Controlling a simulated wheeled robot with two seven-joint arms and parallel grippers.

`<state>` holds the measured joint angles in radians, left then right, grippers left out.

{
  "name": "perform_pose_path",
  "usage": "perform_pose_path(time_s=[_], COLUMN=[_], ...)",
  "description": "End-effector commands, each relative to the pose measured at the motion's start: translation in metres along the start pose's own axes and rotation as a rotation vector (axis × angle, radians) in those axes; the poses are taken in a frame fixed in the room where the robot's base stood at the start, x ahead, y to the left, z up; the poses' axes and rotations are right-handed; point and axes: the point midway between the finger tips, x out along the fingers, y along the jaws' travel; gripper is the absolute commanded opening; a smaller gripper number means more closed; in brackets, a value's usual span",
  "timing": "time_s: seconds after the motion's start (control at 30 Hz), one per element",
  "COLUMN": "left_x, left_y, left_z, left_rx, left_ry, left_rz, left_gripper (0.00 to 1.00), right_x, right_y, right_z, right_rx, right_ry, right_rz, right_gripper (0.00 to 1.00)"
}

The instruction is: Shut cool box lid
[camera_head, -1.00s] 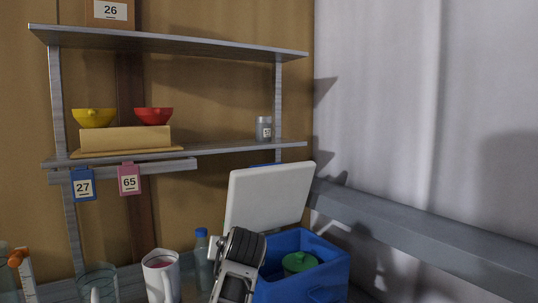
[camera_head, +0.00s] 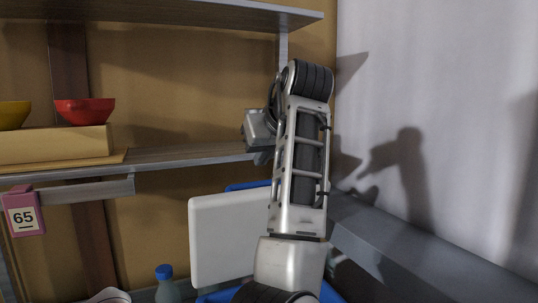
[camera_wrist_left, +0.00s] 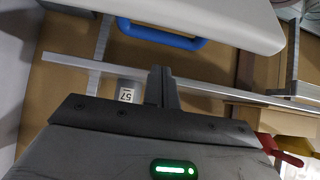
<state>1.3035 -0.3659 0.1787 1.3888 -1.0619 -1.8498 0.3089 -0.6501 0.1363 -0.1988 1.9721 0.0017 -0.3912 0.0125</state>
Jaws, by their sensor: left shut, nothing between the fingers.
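The cool box's white lid (camera_head: 225,238) stands open and upright in the head view. Only a strip of the blue cool box (camera_head: 222,297) shows at the bottom edge, partly hidden by my left arm. My right gripper is not in view.
A blue-capped bottle (camera_head: 166,285) stands left of the lid. A grey ledge (camera_head: 400,240) runs along the right wall.

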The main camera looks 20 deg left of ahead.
Motion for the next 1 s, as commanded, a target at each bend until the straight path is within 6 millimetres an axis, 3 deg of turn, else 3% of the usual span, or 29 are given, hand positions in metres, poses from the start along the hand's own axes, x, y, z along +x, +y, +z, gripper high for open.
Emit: perform_pose_path(time_s=[0.2,0.4,1.0], left_x=[0.042,0.069,0.080], left_y=[0.000,0.000,-0.001], left_z=[-0.001,-0.001,0.000], left_rx=[0.002,0.001,-0.003], left_ry=[-0.003,-0.001,0.017], left_rz=[-0.003,-0.001,-0.004], left_gripper=[0.00,0.00,0.00], right_x=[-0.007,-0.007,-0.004], right_y=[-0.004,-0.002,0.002], right_z=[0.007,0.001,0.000], right_rx=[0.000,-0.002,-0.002], right_ry=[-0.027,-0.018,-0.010], right_rz=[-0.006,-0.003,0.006], right_gripper=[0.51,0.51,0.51])
